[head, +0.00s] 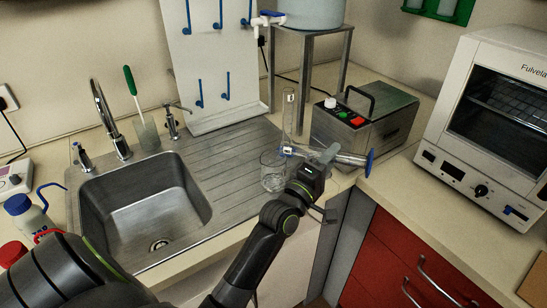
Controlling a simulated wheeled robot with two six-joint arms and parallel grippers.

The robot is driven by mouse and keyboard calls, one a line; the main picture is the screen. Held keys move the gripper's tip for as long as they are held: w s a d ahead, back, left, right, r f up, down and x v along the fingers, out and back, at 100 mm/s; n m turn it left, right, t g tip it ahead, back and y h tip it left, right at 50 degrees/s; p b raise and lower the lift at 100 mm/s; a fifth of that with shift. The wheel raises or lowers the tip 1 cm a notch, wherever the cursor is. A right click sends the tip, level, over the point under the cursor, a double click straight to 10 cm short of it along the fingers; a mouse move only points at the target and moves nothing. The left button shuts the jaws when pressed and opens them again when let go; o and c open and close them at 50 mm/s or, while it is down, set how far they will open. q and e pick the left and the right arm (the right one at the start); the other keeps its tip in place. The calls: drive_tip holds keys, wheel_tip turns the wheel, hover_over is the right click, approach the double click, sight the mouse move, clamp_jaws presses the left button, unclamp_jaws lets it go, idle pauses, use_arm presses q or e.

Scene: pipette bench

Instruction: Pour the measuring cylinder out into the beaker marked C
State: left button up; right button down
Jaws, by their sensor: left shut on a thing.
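The clear measuring cylinder (350,159) lies almost level in the air, its blue foot (369,163) to the right and its mouth to the left. My left gripper (326,158) is shut around its middle. A clear glass beaker (273,173) stands upright on the ridged drainboard. The cylinder's mouth end is close to the beaker's upper right rim in the picture; I cannot tell whether they touch. No letter on the beaker is readable, and I cannot make out any liquid. My right gripper is not in view.
A tall clear glass vessel (289,112) stands behind the beaker. A grey heater box (372,118) with a black handle is behind the gripper. The sink (150,213) is left, a white oven (490,120) right. The right-hand counter (430,215) has free room.

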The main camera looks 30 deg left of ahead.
sight(323, 151)
use_arm(q)
drive_tip(key=shift+a+r+n+p, duration=0.15)
drive_tip(key=shift+n+p, duration=0.25)
drive_tip(key=shift+n, duration=0.4)
idle(0.4)
drive_tip(key=shift+r, duration=0.1)
drive_tip(key=shift+s+a+r+n+t+y+p, duration=0.1)
drive_tip(key=shift+a+r+n+t+y+p, duration=0.15)
drive_tip(key=shift+r+n+t+y+p, duration=0.6)
drive_tip(key=shift+s+a+r+n+y+p, duration=0.1)
drive_tip(key=shift+a+r+n+y+p, duration=0.15)
drive_tip(key=shift+n+p, duration=0.3)
drive_tip(key=shift+a+r+n+y+p, duration=0.1)
drive_tip(key=shift+r+n+y+p, duration=0.1)
drive_tip(key=shift+r+n+p, duration=0.3)
drive_tip(key=shift+s+a+r+n+y+p, duration=0.1)
drive_tip(key=shift+a+r+n+y+p, duration=0.15)
drive_tip(key=shift+n, duration=0.45)
drive_tip(key=shift+a+r+n, duration=0.15)
drive_tip(key=shift+r+n, duration=0.1)
drive_tip(key=shift+n, duration=0.25)
